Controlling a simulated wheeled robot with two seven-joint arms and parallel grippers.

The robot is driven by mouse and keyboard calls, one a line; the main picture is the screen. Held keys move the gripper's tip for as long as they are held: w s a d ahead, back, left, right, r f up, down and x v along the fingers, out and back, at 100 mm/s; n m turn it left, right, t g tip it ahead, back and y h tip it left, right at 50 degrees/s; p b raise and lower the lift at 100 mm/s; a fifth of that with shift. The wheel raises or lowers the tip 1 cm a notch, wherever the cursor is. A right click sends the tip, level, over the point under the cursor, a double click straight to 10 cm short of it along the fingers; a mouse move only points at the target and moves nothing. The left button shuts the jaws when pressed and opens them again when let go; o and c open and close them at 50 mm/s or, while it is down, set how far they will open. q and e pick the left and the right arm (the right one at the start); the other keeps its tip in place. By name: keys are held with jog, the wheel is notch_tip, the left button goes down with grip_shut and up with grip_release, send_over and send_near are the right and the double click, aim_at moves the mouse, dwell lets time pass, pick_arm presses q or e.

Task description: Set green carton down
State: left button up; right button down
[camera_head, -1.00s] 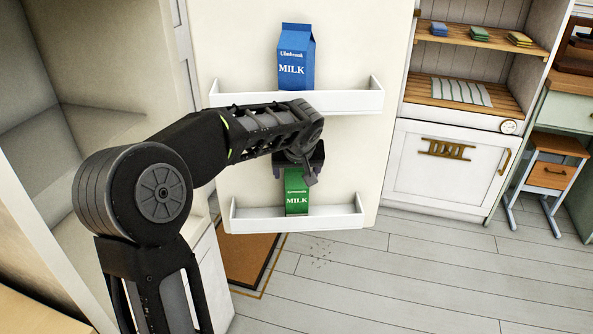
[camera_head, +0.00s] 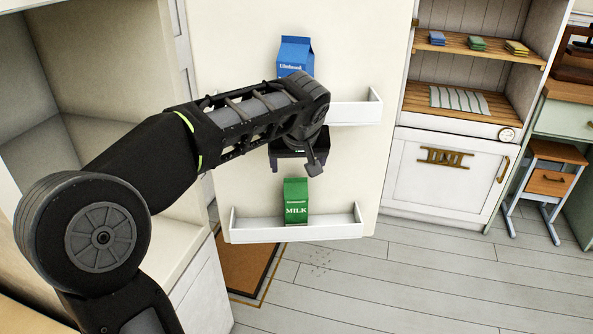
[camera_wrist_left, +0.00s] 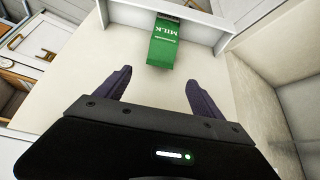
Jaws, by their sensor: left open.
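The green milk carton (camera_head: 296,203) stands upright in the lower white door shelf (camera_head: 334,229). It also shows in the left wrist view (camera_wrist_left: 164,45), beyond the fingertips and inside the shelf. My left gripper (camera_head: 301,171) is open and empty, above the carton and apart from it. In the left wrist view its two fingers (camera_wrist_left: 156,80) are spread with nothing between them. The carton's base is hidden behind the shelf's front lip. My right gripper is not in view.
A blue milk carton (camera_head: 295,54) stands in the upper white door shelf (camera_head: 358,112), partly hidden by my left arm. A wooden shelf unit (camera_head: 478,52) with folded cloths stands at the right. Open floor (camera_head: 400,285) lies below.

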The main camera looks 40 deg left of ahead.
pick_arm(q)
jog(key=shift+s+d+r, duration=0.25)
jog(key=shift+s+r, duration=0.05)
jog(key=shift+r, duration=0.3)
dwell(0.4)
jog(key=d+f+m+g+h, duration=0.1)
jog(key=d+f+m+h, duration=0.1)
jog(key=d+f, duration=0.6)
jog(key=d+f+m+h, duration=0.15)
jog(key=d+f, duration=0.35)
jog(key=f, duration=0.7)
jog(key=d+f+m+g+h, duration=0.1)
jog(key=d+f+m+h, duration=0.15)
jog(key=d+f, duration=0.5)
jog(key=s+d+f+g+h, duration=0.1)
jog(key=s+d+f, duration=0.4)
jog(key=s+f, duration=0.6)
jog(key=s+d+f+g+h, duration=0.1)
jog(key=s+d+f, duration=0.5)
jog(key=s+f, duration=0.5)
jog(key=shift+s, duration=0.9)
jog(key=shift+r, duration=0.2)
